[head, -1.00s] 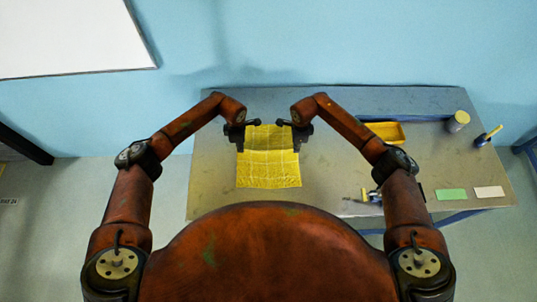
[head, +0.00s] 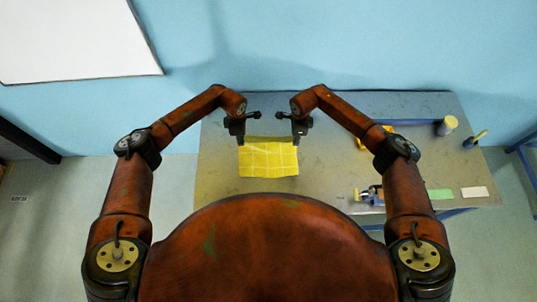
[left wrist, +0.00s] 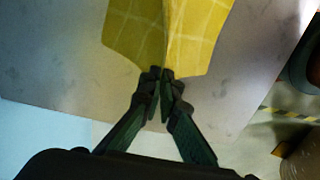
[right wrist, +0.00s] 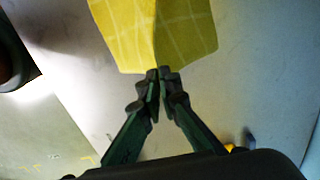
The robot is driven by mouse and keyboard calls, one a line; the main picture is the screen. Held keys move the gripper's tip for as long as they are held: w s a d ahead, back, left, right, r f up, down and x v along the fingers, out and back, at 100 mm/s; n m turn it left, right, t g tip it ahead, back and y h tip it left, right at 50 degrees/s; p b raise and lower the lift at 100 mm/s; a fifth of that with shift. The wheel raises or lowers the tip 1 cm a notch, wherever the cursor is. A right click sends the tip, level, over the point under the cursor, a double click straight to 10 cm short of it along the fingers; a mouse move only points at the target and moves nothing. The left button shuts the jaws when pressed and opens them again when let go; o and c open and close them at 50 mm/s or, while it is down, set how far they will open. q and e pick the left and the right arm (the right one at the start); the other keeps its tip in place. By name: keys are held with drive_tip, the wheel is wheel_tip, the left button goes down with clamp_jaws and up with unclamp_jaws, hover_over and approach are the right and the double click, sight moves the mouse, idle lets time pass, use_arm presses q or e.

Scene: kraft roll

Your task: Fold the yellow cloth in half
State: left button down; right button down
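The yellow cloth (head: 268,160), with a pale grid of lines, is over the left part of the table. Its far edge shows as a darker strip between my two grippers. My left gripper (head: 240,139) is at its far left corner and my right gripper (head: 297,139) at its far right corner. In the left wrist view the fingertips (left wrist: 161,78) are closed on the cloth's edge (left wrist: 190,35). The right wrist view shows fingertips (right wrist: 157,76) pinching the cloth (right wrist: 185,35) likewise. The cloth bends in a ridge from each pinch. Its underside is hidden.
On the grey table (head: 335,165), a yellow tray (head: 362,142) is partly behind my right arm. A can (head: 447,125), a yellow-handled brush (head: 474,139), a green card (head: 440,194), a white card (head: 475,192) and a blue clamp-like tool (head: 371,196) lie to the right.

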wheel_tip(320, 180, up, 9)
drive_tip(key=p, duration=0.7)
drive_tip(key=shift+p, duration=0.35)
drive_tip(key=shift+f, duration=0.1)
